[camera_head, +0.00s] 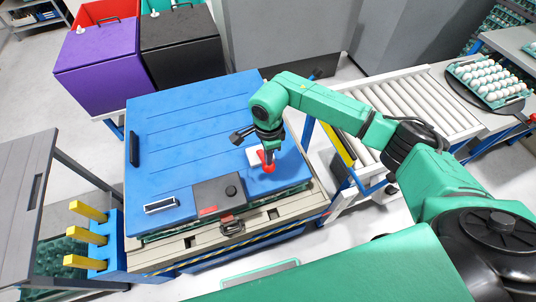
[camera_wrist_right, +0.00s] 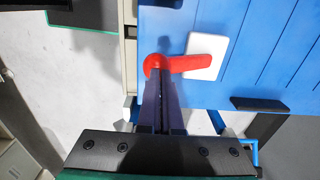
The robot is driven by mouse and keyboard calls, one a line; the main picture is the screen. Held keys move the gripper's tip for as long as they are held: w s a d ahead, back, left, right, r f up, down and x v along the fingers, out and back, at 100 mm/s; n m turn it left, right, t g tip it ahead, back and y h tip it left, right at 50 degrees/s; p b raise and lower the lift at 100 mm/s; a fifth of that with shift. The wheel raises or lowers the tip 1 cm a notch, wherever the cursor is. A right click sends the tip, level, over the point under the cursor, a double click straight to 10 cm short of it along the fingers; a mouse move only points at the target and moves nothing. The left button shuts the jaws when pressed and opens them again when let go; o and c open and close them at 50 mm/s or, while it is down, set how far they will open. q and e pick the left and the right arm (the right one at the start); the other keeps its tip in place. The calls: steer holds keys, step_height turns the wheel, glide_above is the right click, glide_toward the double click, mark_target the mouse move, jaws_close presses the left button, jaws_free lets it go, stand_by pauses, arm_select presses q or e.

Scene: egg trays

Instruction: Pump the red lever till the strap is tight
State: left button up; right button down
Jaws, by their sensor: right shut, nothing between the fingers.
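The red lever (camera_head: 266,161) stands on a white plate (camera_head: 254,155) near the right side of the blue lid (camera_head: 190,125). In the right wrist view the red lever (camera_wrist_right: 178,64) reaches sideways from a rounded end over the white plate (camera_wrist_right: 206,56). My right gripper (camera_head: 269,160) is shut and empty; its fingertips (camera_wrist_right: 160,74) are right at the lever's rounded end, and I cannot tell if they touch it. I cannot make out the strap or how tight it is. My left gripper is not in view.
A dark panel with a knob (camera_head: 231,191) and a metal latch (camera_head: 232,227) are at the lid's front. Yellow bars (camera_head: 88,211) stand at the left. A roller conveyor (camera_head: 415,105) and an egg tray (camera_head: 490,80) are at the right. Purple and black bins are behind.

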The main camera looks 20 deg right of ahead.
steer(key=shift+s+d+f+b, duration=0.1)
steer(key=shift+s+f+b, duration=0.1)
steer(key=shift+f+b, duration=0.8)
steer(key=shift+s+f+b, duration=0.2)
steer(key=shift+f+b, duration=0.6)
steer(key=shift+f, duration=0.4)
steer(key=shift+w+r+p, duration=0.2)
steer(key=shift+r+p, duration=0.25)
steer(key=shift+r, duration=0.5)
steer(key=shift+w+r+p, duration=0.25)
steer(key=shift+r+p, duration=0.25)
steer(key=shift+r, duration=0.4)
steer(key=shift+w+r+p, duration=0.2)
steer(key=shift+r+p, duration=0.25)
steer(key=shift+r, duration=0.5)
